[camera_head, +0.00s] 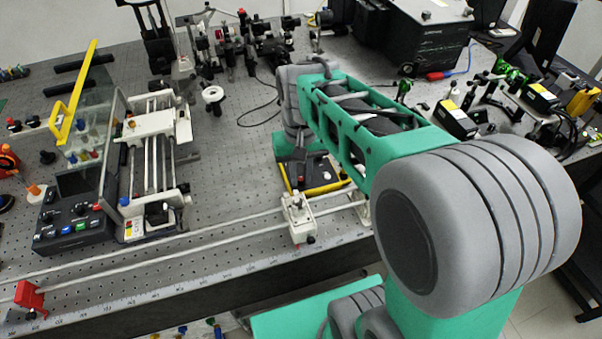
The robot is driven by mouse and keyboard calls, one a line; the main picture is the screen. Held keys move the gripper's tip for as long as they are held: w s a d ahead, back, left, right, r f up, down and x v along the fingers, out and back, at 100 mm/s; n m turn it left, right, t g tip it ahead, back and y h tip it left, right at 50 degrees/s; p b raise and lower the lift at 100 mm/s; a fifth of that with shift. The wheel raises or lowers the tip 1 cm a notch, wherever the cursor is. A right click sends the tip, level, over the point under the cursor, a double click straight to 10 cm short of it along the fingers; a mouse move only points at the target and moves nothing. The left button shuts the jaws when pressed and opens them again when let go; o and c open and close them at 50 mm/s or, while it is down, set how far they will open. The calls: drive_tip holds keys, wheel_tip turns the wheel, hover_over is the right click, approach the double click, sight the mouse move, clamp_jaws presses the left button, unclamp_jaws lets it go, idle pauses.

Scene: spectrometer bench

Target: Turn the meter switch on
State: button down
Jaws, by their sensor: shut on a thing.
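The meter (327,187) is a dark, flat instrument with a yellow edge, lying on the bench in the middle of the view. My arm reaches over it from the right, and my gripper (299,176) points down at the left part of its face. The gripper is shut on a small part there, which looks to be the meter switch. The fingertips are small and dark in this view. The switch itself is hidden by the gripper, so I cannot tell its position. My forearm and wrist cover the area behind the meter.
A white carriage (298,217) on a long rail stands just in front of the meter. A console with coloured buttons (72,222) and a slide mechanism (150,150) stand at the left. Optics stand behind. Perforated bench (225,165) is bare left of the meter.

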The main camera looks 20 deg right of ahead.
sight(301, 179)
drive_tip(key=c, duration=1.3)
unclamp_jaws()
drive_tip(key=shift+c, duration=0.2)
drive_tip(key=shift+r, duration=0.1)
wheel_tip(301, 179, up, 8)
drive_tip(key=shift+f, duration=0.15)
